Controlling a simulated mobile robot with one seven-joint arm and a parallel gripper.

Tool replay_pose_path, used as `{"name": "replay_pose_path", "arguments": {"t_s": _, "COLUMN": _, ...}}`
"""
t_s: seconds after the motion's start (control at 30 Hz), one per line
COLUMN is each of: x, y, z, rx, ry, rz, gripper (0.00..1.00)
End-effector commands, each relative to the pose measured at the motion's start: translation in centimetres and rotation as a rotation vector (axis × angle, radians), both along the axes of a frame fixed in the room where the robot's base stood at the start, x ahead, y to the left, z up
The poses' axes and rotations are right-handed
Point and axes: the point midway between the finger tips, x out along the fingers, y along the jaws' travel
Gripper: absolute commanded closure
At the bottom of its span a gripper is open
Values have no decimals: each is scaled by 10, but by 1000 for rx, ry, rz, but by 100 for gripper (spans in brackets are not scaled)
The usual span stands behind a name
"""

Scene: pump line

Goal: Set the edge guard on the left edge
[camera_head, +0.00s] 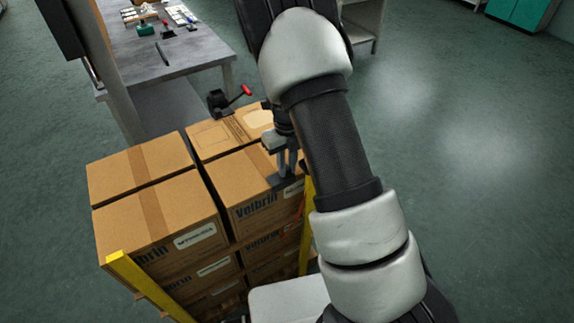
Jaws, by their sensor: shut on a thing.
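My gripper (287,163) points down over the front right carton (240,180), partly hidden by my arm. It is shut on a small dark piece (280,182), which looks like the edge guard. The piece is at the carton's top front edge, near its right corner; I cannot tell if it touches the cardboard. The front left carton (150,212) has a bare top front edge, with a tape strip across its top.
Yellow corner posts stand at the stack's left front (135,277) and right front (305,225). A grey workbench (175,47) with small items stands at the back left. Open floor lies right.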

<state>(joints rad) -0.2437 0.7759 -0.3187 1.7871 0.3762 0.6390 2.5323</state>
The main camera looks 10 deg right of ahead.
Motion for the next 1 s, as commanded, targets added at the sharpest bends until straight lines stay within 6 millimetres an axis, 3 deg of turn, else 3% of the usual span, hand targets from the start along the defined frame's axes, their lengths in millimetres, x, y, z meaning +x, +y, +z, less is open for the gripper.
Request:
{"name": "replay_pose_path", "arguments": {"t_s": 0.03, "x": 0, "y": 0, "z": 0, "rx": 0, "ry": 0, "rz": 0, "gripper": 100}}
{"name": "replay_pose_path", "arguments": {"t_s": 0.07, "x": 0, "y": 0, "z": 0, "rx": 0, "ry": 0, "rz": 0, "gripper": 79}}
{"name": "replay_pose_path", "arguments": {"t_s": 0.1, "x": 0, "y": 0, "z": 0, "rx": 0, "ry": 0, "rz": 0, "gripper": 72}}
{"name": "replay_pose_path", "arguments": {"t_s": 0.2, "x": 1, "y": -1, "z": 0, "rx": -2, "ry": -2, "rz": -1, "gripper": 60}}
{"name": "replay_pose_path", "arguments": {"t_s": 0.73, "x": 2, "y": -6, "z": 1, "rx": -7, "ry": -7, "rz": -4, "gripper": 60}}
{"name": "replay_pose_path", "arguments": {"t_s": 0.77, "x": 2, "y": -6, "z": 1, "rx": -8, "ry": -7, "rz": -4, "gripper": 71}}
{"name": "replay_pose_path", "arguments": {"t_s": 0.8, "x": 2, "y": -6, "z": 1, "rx": -8, "ry": -7, "rz": -4, "gripper": 67}}
{"name": "replay_pose_path", "arguments": {"t_s": 1.0, "x": 2, "y": -6, "z": 1, "rx": -7, "ry": -7, "rz": -4, "gripper": 69}}
